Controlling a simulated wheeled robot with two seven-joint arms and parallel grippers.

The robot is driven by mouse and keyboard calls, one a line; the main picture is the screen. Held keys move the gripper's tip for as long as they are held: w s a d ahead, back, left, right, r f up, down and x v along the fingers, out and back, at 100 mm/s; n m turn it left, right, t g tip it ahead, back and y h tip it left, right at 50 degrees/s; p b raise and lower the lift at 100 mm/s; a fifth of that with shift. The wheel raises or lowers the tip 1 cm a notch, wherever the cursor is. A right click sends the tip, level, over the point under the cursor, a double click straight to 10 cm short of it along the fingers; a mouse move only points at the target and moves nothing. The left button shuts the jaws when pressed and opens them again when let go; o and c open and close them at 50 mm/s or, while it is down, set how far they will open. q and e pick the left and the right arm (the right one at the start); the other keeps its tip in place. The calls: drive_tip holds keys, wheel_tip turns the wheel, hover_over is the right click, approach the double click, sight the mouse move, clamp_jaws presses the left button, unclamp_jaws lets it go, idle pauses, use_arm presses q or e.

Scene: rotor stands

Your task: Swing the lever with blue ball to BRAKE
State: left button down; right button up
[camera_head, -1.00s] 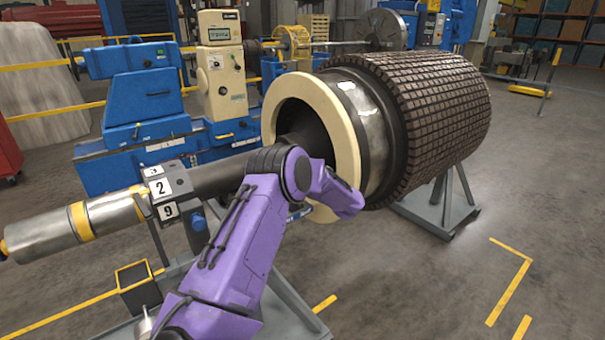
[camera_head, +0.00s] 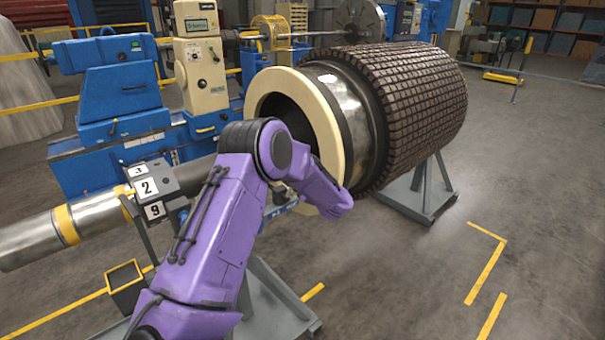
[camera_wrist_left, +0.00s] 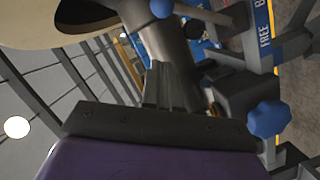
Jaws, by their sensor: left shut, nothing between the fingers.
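My left gripper (camera_wrist_left: 160,72) shows in the left wrist view as two grey fingers shut together, with nothing between them. A blue ball (camera_wrist_left: 160,8) sits at the top edge, beyond the fingertips and apart from them in the picture; most of its lever is not clear. A blue plate with white lettering (camera_wrist_left: 266,28) reads FREE, and only a B shows of its other word at the top edge. In the head view my purple left arm hides the gripper and the ball; part of the blue plate (camera_head: 284,209) shows behind the arm. My right gripper is not in view.
A faceted blue knob (camera_wrist_left: 270,118) is right of the fingers. The dark shaft (camera_wrist_left: 168,45) runs close beyond them. The big rotor (camera_head: 415,105) with its cream ring (camera_head: 330,150) rests on grey stands (camera_head: 425,200). Floor at the right is open.

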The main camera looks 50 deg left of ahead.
use_arm(q)
drive_tip(key=d+b, duration=0.1)
drive_tip(key=d, duration=0.5)
drive_tip(key=shift+s+d+r, duration=0.15)
drive_tip(key=shift+d+r, duration=0.15)
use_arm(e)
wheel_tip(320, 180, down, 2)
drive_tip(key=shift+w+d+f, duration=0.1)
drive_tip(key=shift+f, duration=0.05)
